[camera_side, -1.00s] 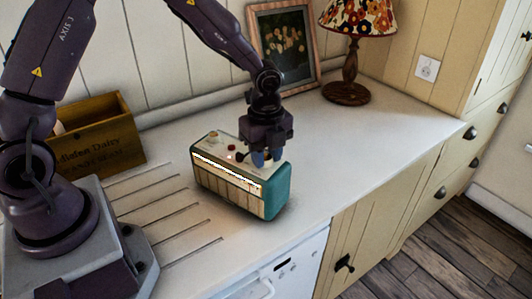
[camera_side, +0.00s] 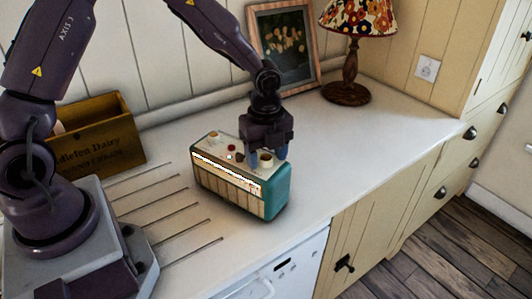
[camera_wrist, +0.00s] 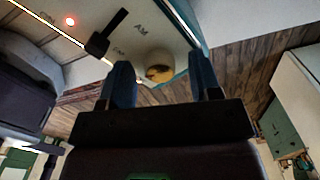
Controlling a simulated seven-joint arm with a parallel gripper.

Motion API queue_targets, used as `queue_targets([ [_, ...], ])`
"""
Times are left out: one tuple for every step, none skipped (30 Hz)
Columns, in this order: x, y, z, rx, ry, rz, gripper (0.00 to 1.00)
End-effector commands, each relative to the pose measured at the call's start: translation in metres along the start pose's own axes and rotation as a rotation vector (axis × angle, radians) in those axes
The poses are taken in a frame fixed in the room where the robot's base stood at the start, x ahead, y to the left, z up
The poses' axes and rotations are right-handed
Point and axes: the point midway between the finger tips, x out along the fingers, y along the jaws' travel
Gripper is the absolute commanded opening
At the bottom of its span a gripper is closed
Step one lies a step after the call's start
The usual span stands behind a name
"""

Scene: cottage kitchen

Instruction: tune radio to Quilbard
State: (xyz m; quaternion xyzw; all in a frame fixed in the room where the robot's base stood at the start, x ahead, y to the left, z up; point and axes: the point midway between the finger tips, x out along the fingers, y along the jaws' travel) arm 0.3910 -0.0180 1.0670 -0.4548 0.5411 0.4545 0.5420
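The radio (camera_side: 277,192) is a teal box with a cream top and a lit dial strip (camera_side: 222,172) along its front. It stands on the counter. A cream tuning knob (camera_side: 266,160) sits at the right end of its top; in the wrist view the knob (camera_wrist: 159,67) shows between the fingertips. My gripper (camera_side: 267,158) is open, pointing down over that knob, with blue fingers either side. Gaps show between knob and fingers in the wrist view (camera_wrist: 159,76). I cannot read the dial setting.
A wooden dairy crate (camera_side: 97,145) stands at left, a framed picture (camera_side: 285,45) and a lamp (camera_side: 347,80) behind. The counter (camera_side: 360,145) right of the radio is clear.

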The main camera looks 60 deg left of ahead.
Motion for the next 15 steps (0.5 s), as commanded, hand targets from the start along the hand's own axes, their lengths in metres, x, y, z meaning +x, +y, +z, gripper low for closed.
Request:
queue_targets([
  [0.0, 0.0, 0.0, 0.0, 0.0, 0.0, 0.58],
  [0.0, 0.0, 0.0, 0.0, 0.0, 0.0, 0.58],
  [0.0, 0.0, 0.0, -0.001, 0.0, 0.001, 0.58],
  [0.0, 0.0, 0.0, -0.001, 0.0, 0.0, 0.58],
  [-0.001, 0.0, 0.0, -0.001, 0.0, 0.0, 0.58],
  [-0.003, 0.0, 0.0, -0.001, 0.0, 0.0, 0.58],
  [-0.005, 0.0, 0.0, -0.002, 0.0, -0.001, 0.58],
  [-0.008, 0.0, 0.0, -0.002, -0.001, -0.002, 0.58],
  [-0.013, -0.001, 0.0, -0.002, -0.001, -0.004, 0.58],
  [-0.018, -0.001, 0.001, -0.002, -0.001, -0.004, 0.58],
  [-0.023, -0.001, 0.001, -0.002, -0.002, -0.004, 0.58],
  [-0.032, -0.001, 0.001, -0.002, -0.002, -0.005, 0.58],
  [-0.038, -0.001, 0.001, -0.003, -0.002, -0.006, 0.58],
  [-0.045, -0.001, 0.001, -0.003, -0.002, -0.007, 0.58],
  [-0.055, -0.001, 0.001, -0.003, -0.002, -0.007, 0.58],
])
